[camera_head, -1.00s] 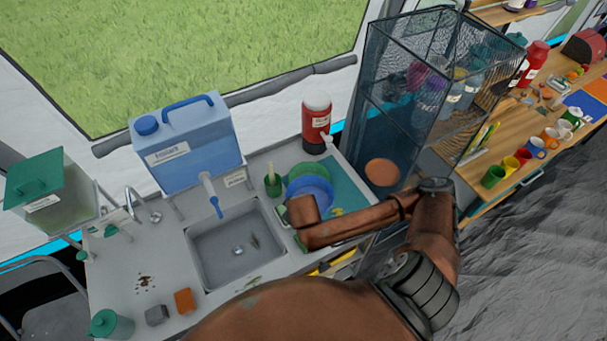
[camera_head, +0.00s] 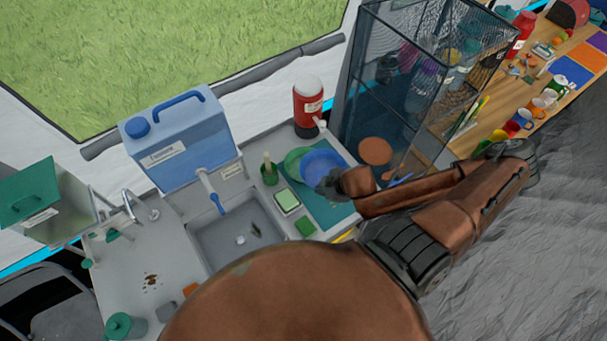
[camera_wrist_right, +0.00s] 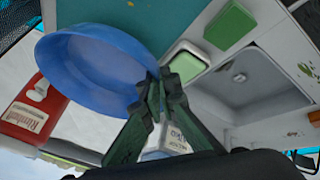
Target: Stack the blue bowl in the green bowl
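The blue bowl (camera_head: 322,165) is at the right part of the counter. In the right wrist view the blue bowl (camera_wrist_right: 90,65) looks large and tilted, with its rim between the fingertips. My right gripper (camera_head: 341,184) is at the bowl's right front side; its fingers (camera_wrist_right: 156,88) look closed on the rim. The green bowl (camera_head: 293,159) is just left of the blue bowl and partly covered by it in the head view. It does not show in the right wrist view. I cannot tell how high the blue bowl is held. My left gripper is not in view.
A teal mat (camera_head: 333,214) lies under the bowls. A red dispenser (camera_head: 308,108) stands behind. A mesh rack (camera_head: 375,100) rises at the right.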

